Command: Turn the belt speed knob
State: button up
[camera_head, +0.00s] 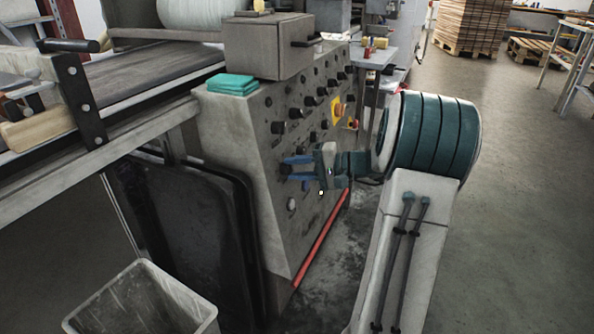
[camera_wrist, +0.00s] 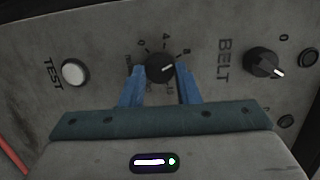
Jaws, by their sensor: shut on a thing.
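The belt speed knob (camera_wrist: 160,68) is a round black knob with a white pointer line, on a grey panel beside the word BELT in the wrist view. My gripper (camera_wrist: 160,88) has its two blue fingers on either side of the knob, shut on it. The pointer slants toward the upper right, near the 8 mark. Part of the dial's printing is hidden by the fingers.
A white TEST button (camera_wrist: 75,71) lies left of the knob, and another black knob (camera_wrist: 263,63) lies to its right. A red bar (camera_head: 322,238) runs along the panel's lower edge. A grey bin (camera_head: 140,300) stands at the front left. Floor at the right is open.

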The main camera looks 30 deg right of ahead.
jog(key=o, duration=1)
jog(key=shift+s+d+r, duration=0.1)
jog(key=shift+s+d, duration=0.1)
jog(key=shift+d, duration=0.05)
jog(key=p+v, duration=0.4)
jog(key=v, duration=0.9)
jog(key=shift+s, duration=0.1)
